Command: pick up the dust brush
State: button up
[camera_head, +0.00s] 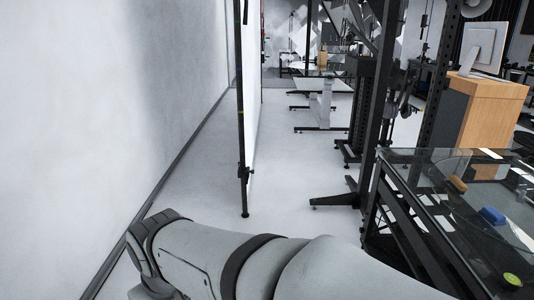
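No object can be surely told as the dust brush. A small brown-orange item (458,185) lies on the glass-topped table (425,163) at the right; it is too small to tell whether it is the brush. A small blue item (492,216) lies nearer on the same table, and its kind is also unclear. My pale grey arm crosses the bottom of the picture, left of the table and apart from these items. My gripper itself cannot be made out in this view.
A yellow-green round item (512,280) is at the table's near right. A wooden cabinet (485,115) with a monitor (483,46) stands behind. A black post (243,120) edges a white panel. Dark metal frames stand mid-right. A white wall (100,110) bounds the left; floor between is clear.

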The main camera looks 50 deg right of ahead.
aim_at(455, 182)
jog(key=z, duration=0.85)
jog(key=i, duration=2)
jog(key=z, duration=3.05)
jog(key=i, duration=1.7)
jog(key=z, duration=0.1)
